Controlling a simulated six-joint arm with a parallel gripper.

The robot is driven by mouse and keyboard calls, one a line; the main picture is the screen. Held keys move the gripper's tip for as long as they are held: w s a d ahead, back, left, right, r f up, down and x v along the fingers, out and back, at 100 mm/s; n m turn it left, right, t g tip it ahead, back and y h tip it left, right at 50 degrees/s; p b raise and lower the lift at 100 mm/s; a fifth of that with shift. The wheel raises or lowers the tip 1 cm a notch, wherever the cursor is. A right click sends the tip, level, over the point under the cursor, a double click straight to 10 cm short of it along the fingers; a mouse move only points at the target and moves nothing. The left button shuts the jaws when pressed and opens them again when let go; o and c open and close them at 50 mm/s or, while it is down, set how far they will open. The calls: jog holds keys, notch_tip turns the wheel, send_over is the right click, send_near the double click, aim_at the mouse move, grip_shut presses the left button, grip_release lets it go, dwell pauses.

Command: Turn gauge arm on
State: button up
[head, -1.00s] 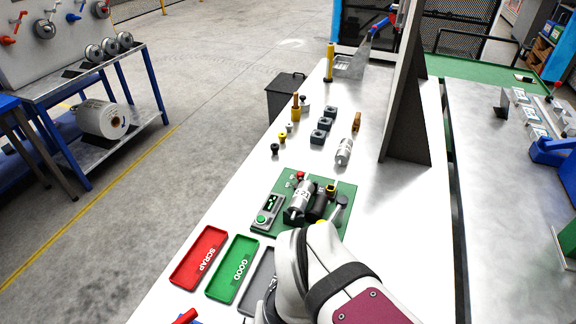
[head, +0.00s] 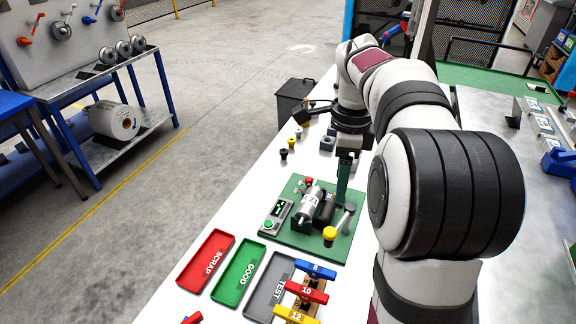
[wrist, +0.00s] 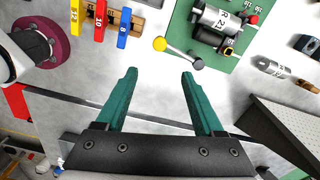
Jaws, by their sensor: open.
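The gauge arm, a grey lever (head: 347,214) with a yellow knob (head: 330,233), is on the green board (head: 300,243). In the wrist view the yellow knob (wrist: 160,44) lies ahead of my fingertips, with the lever (wrist: 180,53) running right to a round grey pivot. A silver cylinder (head: 312,203) and a black cylinder lie beside it on the board.
Red SCRAP (head: 206,260), green GOOD (head: 239,272) and grey TEST (head: 268,288) trays lie left of several coloured handles (head: 306,291). Small knobs and a dark block (head: 327,143) stand beyond the board.

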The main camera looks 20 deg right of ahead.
aim_at(332, 232)
notch_tip(332, 232, down, 15)
jog(key=shift+a+f, duration=0.1)
grip_shut()
dwell(0.4)
dwell(1.0)
